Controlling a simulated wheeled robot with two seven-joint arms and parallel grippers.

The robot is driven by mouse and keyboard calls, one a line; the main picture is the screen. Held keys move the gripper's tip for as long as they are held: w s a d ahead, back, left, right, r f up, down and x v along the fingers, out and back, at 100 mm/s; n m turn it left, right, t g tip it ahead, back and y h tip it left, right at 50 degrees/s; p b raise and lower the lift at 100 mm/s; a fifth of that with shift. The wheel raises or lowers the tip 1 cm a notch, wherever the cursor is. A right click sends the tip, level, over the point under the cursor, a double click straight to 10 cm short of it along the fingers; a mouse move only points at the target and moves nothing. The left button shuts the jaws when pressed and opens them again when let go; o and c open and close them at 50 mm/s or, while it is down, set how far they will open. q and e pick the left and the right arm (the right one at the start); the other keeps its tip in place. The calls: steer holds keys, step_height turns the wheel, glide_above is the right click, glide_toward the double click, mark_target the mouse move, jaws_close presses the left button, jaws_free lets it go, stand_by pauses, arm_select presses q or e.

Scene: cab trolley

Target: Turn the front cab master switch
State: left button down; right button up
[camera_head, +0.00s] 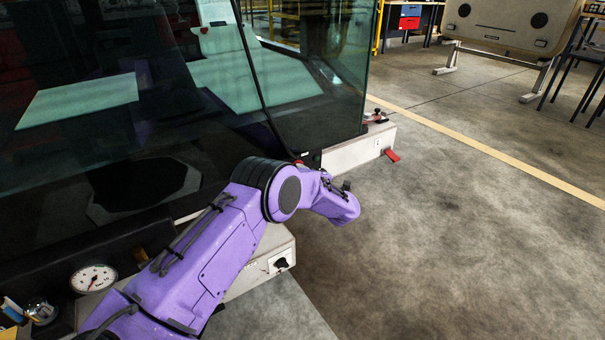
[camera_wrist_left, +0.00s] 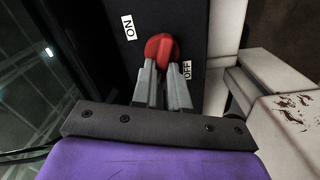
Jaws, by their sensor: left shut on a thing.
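In the left wrist view, the red master switch knob (camera_wrist_left: 161,46) sits on a dark panel (camera_wrist_left: 196,22). A white ON label (camera_wrist_left: 128,28) is to its upper left and an OFF label (camera_wrist_left: 187,70) to its lower right. My left gripper (camera_wrist_left: 164,72) is shut on the red knob, its two grey fingers close together around it. The fingers partly cover the knob, so its exact angle is hard to tell. In the head view my purple left arm reaches to the cab's corner and hides its fingers; a bit of red (camera_head: 298,163) shows beside the wrist there. My right gripper is out of view.
The cab's dark glass (camera_head: 310,85) fills the left. Nearer are a round gauge (camera_head: 93,279) and a black knob (camera_head: 281,263). Open concrete floor with a yellow line (camera_head: 490,152) lies to the right.

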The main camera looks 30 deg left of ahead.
arm_select(q)
steer(key=shift+d+f+n+b, duration=0.1)
steer(key=shift+f+n+b, duration=0.1)
steer(key=shift+n, duration=0.75)
steer(key=shift+f+n+b, duration=0.1)
steer(key=shift+n+b, duration=0.05)
steer(key=shift+n, duration=0.8)
steer(key=c, duration=1.1)
jaws_free()
steer(key=shift+c, duration=0.2)
steer(key=p+v, duration=0.3)
steer(key=v, duration=0.7)
steer(key=shift+s+d, duration=0.2)
